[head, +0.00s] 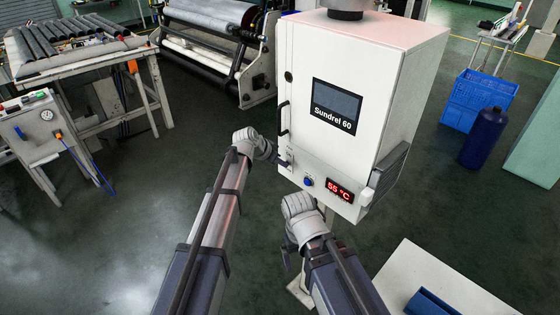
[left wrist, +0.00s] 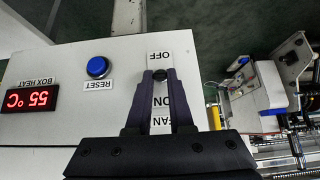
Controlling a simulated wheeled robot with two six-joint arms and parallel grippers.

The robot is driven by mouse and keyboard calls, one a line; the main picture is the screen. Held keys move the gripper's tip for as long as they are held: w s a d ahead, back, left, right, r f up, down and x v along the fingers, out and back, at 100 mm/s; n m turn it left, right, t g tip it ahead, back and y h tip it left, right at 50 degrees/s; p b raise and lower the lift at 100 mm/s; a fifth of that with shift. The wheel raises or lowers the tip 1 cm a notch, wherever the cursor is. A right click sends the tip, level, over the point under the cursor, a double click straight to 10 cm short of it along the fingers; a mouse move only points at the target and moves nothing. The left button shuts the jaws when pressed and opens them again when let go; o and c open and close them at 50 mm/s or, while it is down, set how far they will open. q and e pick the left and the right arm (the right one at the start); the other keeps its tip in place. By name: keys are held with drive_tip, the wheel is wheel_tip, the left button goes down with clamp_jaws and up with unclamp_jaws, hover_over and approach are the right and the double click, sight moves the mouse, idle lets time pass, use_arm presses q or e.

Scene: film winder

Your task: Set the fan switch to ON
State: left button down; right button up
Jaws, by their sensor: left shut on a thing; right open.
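The white box marked Sundrel 60 (head: 340,60) stands ahead of me. Its fan switch (left wrist: 160,75) is a small dark lever on a plate labelled FAN, ON and OFF, upside down in the left wrist view. The lever is at the OFF end of the plate. My left gripper (left wrist: 160,78) is shut on the lever, its fingers straddling it and partly covering the ON label (left wrist: 161,101). In the head view my left gripper (head: 277,159) reaches the box's lower left front. My right gripper (head: 289,260) hangs below the box, apart from it; its fingertips are hard to see.
A blue RESET button (left wrist: 98,67) and a red 55 °C display (left wrist: 30,98) sit beside the switch. A dark door handle (head: 284,118) is above it. A white table (head: 440,280) stands at lower right.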

use_arm(q)
drive_tip(key=c, duration=0.8)
unclamp_jaws()
drive_tip(key=shift+r, duration=0.15)
drive_tip(key=p+v, duration=0.6)
drive_tip(key=v, duration=0.1)
drive_tip(key=shift+s+a+r, duration=0.15)
drive_tip(key=shift+r, duration=0.05)
